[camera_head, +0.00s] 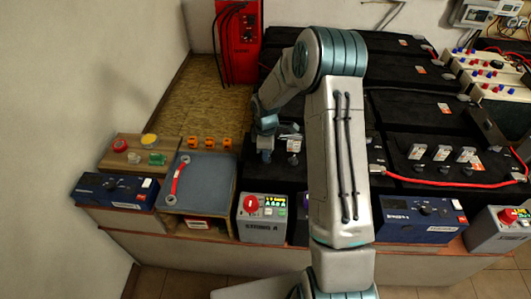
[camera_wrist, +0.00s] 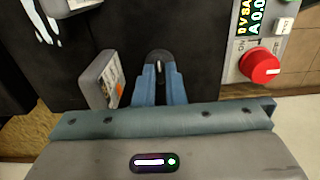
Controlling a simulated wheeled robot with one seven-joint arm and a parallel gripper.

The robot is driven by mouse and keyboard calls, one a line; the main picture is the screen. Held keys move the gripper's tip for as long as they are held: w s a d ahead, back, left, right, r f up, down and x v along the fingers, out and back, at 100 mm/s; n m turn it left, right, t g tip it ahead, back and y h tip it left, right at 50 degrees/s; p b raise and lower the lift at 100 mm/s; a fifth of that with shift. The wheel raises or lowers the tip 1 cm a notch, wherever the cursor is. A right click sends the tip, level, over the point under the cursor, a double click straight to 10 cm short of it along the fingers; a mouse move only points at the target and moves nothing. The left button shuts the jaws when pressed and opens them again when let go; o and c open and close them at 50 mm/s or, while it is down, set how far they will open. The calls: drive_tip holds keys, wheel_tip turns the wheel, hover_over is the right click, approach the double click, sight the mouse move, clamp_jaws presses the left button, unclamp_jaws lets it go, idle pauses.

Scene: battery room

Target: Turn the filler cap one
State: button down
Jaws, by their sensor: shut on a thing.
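The filler cap (camera_wrist: 158,58) is a small dark round cap with a pale mark, on top of a black battery (camera_wrist: 115,35). In the wrist view my gripper (camera_wrist: 159,76) has its two blue fingers shut on the cap's sides. The lower part of the cap is hidden between the fingers. In the head view my gripper (camera_head: 265,153) is low over the front battery, left of my arm. The cap it holds cannot be made out there.
A grey block with a label (camera_wrist: 103,80) stands close left of the fingers. A grey device with a red knob (camera_head: 251,203) is in front of the battery. A blue-grey panel with a red strap (camera_head: 205,180) lies left. More black batteries (camera_head: 400,105) fill the right and back.

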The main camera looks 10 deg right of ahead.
drive_tip(key=shift+w+r, duration=0.1)
drive_tip(key=c, duration=1.5)
unclamp_jaws()
wheel_tip(320, 180, up, 14)
